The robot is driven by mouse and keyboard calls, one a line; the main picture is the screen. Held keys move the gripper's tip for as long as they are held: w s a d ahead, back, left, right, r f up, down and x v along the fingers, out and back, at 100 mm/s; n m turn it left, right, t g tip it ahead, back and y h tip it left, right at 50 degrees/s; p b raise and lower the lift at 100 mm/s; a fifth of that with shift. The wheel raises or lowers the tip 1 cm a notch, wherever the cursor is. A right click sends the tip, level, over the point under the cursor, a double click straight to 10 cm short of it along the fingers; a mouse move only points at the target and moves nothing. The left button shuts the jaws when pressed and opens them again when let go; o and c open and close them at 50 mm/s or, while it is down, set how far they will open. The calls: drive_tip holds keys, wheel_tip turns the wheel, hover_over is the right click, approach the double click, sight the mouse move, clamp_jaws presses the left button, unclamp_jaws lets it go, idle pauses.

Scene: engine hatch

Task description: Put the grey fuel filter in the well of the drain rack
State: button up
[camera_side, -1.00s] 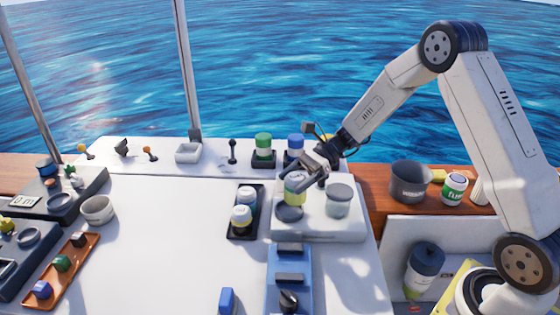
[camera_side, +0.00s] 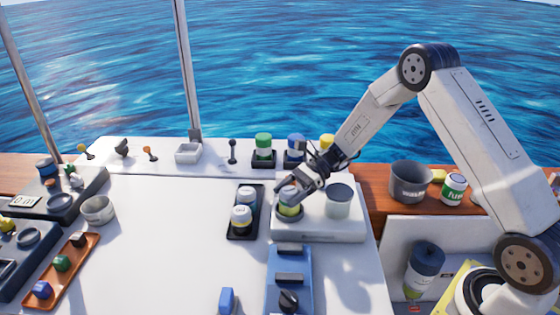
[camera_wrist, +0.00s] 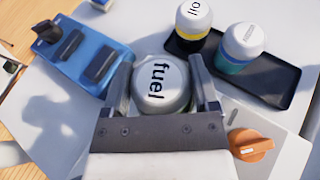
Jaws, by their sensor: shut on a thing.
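The grey fuel filter (camera_side: 289,211) has a pale cap marked "fuel" and a yellow-green band in the side view. Its cap also shows in the wrist view (camera_wrist: 162,88). My gripper (camera_side: 290,196) is shut on it, with one finger on each side of the cap. The filter is upright at the dark round well on the left of the white drain rack (camera_side: 345,231). The filter and gripper hide most of the well, so I cannot tell how deep the filter sits.
A clear grey cup (camera_side: 339,202) stands on the rack's right. A black tray (camera_side: 235,232) with two filters, one marked "oil" (camera_wrist: 194,18), lies close on the left. A blue block (camera_side: 290,263) with black parts is in front. The white top farther left is largely clear.

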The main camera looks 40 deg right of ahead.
idle(0.3)
drive_tip(key=o, duration=1.3)
drive_tip(key=shift+f, duration=0.1)
drive_tip(key=v, duration=1.2)
